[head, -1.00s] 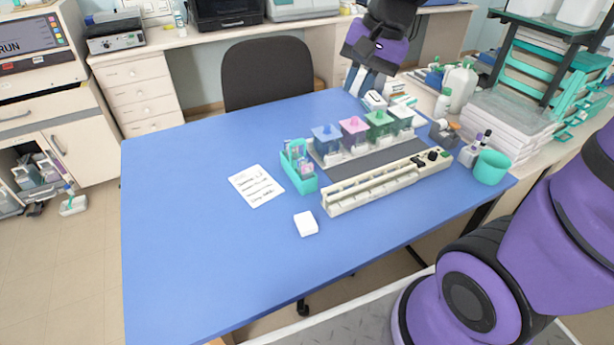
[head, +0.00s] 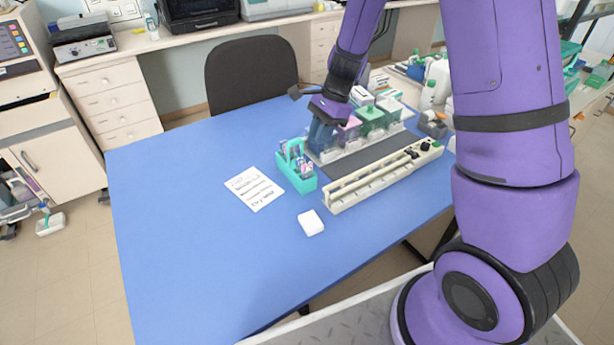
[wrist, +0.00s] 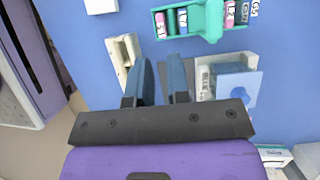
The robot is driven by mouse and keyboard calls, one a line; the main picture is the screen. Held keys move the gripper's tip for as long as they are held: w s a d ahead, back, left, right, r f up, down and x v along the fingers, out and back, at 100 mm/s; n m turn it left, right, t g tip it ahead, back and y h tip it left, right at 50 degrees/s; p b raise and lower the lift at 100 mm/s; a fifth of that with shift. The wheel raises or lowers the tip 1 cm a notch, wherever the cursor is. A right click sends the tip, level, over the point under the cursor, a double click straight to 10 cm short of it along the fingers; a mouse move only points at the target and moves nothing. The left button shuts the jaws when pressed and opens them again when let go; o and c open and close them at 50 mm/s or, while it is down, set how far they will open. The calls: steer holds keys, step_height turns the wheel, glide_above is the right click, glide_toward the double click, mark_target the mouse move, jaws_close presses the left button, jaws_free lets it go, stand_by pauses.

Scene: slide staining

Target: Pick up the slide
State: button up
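The slides stand in a teal rack (head: 296,180) with a carry handle, left of the staining jars; their coloured label ends show. In the wrist view the rack (wrist: 178,35) is at the top, with pink, blue and green slide ends (wrist: 182,20) beside its handle. My gripper (head: 320,135) hangs over the blue-lidded end of the jar row, behind the rack. In the wrist view its two blue fingers (wrist: 158,68) are apart with nothing between them, and the rack lies beyond their tips. Which slide is meant I cannot tell.
Staining jars with pink (head: 349,128) and green (head: 372,117) lids stand right of my gripper. A blue-lidded jar (wrist: 238,85) is beside the fingers. A long cream tray (head: 375,182), a white block (head: 311,222) and a written sheet (head: 254,189) lie nearby. The table's left is clear.

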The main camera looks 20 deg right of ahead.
mark_target(308, 164)
steer(key=x, duration=1)
steer(key=shift+w, duration=0.1)
jaws_close()
